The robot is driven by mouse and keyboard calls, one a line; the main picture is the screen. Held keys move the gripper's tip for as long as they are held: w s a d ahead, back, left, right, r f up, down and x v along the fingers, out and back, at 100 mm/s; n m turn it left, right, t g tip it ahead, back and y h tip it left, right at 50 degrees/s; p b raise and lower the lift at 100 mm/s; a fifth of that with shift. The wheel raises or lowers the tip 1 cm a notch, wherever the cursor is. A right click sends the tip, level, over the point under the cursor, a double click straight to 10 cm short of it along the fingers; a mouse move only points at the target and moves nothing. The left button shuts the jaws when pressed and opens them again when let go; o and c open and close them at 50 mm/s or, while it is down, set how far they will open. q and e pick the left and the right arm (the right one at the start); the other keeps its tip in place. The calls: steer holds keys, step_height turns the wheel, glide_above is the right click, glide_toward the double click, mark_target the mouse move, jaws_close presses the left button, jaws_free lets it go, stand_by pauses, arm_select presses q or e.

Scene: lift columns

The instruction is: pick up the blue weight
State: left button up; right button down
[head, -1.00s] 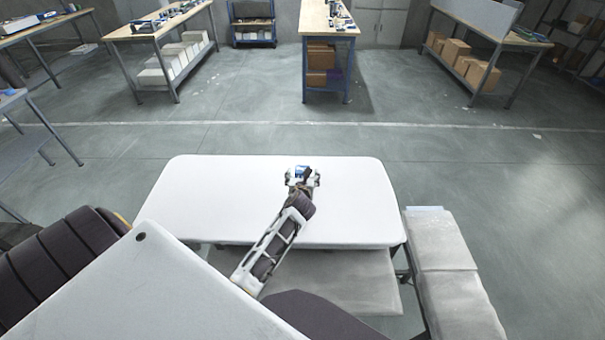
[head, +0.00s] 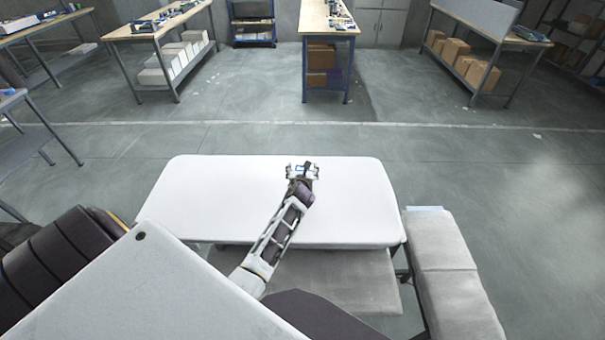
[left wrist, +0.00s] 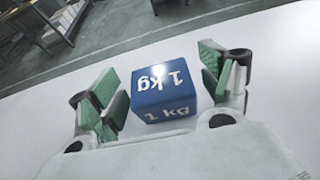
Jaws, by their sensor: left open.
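The blue weight (left wrist: 165,92) is a cube with white "1 kg" lettering, standing on the white table (head: 225,200). In the left wrist view it sits between the two green-padded fingers of my left gripper (left wrist: 162,84), with a gap showing on each side. The fingers are open. My right gripper is not in view.
The tabletop is otherwise clear. A grey padded bench (head: 440,245) stands at the table's right. Workbenches, including a wooden-topped one (head: 328,20), and shelves with boxes stand far behind across open floor.

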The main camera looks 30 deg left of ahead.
arm_select(q)
steer(key=shift+c, duration=0.4)
jaws_close()
steer(key=shift+w+r, duration=0.1)
steer(key=shift+w, duration=0.05)
stand_by(0.4)
